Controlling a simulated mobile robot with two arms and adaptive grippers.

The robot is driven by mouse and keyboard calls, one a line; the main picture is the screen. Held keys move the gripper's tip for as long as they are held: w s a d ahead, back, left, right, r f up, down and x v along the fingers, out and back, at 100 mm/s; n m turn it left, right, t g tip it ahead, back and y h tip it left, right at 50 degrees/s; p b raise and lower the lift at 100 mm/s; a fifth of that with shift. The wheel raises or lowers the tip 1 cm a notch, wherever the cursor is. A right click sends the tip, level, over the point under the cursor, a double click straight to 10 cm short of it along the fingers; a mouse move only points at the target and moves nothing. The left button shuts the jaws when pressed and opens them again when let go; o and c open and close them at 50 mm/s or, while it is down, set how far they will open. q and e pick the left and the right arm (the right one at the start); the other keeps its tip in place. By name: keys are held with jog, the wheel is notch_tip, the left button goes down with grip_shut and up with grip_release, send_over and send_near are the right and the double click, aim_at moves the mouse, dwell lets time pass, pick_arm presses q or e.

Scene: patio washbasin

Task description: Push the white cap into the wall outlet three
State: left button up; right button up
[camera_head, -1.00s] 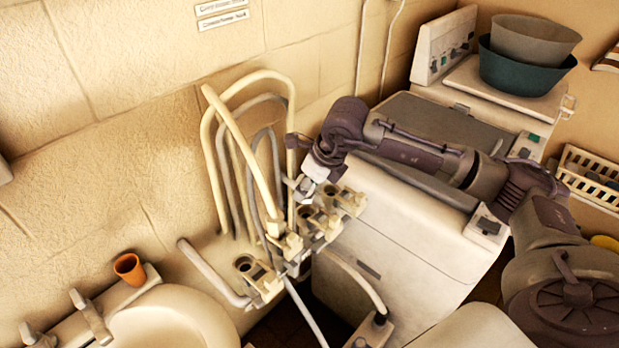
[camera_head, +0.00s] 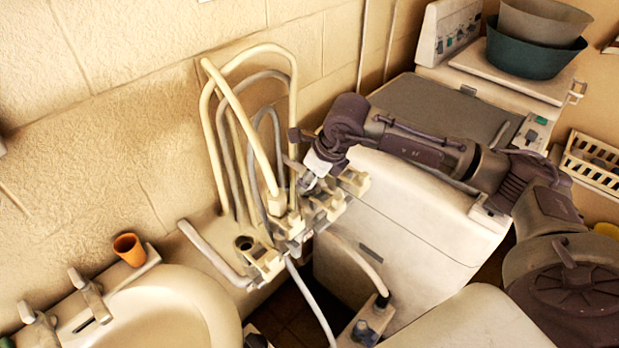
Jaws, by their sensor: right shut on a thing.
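A row of cream wall outlets (camera_head: 262,258) runs from the washbasin towards the white cabinet, with hoses coming out of some of them. The leftmost outlet has a dark open hole. My right gripper (camera_head: 307,179) comes in from the right and is shut, low over the middle-right part of the row. It is shut on a small pale thing, most likely the white cap, which is mostly hidden at the fingertips. The gripper covers the outlet openings beneath it, so I cannot tell whether the cap touches one. My left gripper is not in view.
Cream and grey looped hoses (camera_head: 222,140) stand close left of the gripper. A white cabinet (camera_head: 405,225) lies under my right arm. An orange cup (camera_head: 129,249) stands by the washbasin (camera_head: 225,318). Teal and grey bowls (camera_head: 535,52) are at the upper right.

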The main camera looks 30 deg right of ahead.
jog(key=shift+b, duration=0.6)
dwell(0.9)
jog(key=shift+f+b, duration=0.65)
jog(key=o, duration=0.8)
jog(key=shift+r, duration=0.1)
jog(key=shift+c, duration=0.2)
jog(key=shift+r, duration=0.1)
jog(key=shift+s+d+r+p, duration=0.15)
jog(key=shift+s+r+p, duration=0.1)
jog(key=shift+r+p, duration=0.3)
jog(key=p+v, duration=0.3)
jog(key=v, duration=0.6)
jog(key=shift+s+r+p, duration=0.15)
jog(key=shift+r+p, duration=0.15)
jog(key=shift+p, duration=0.05)
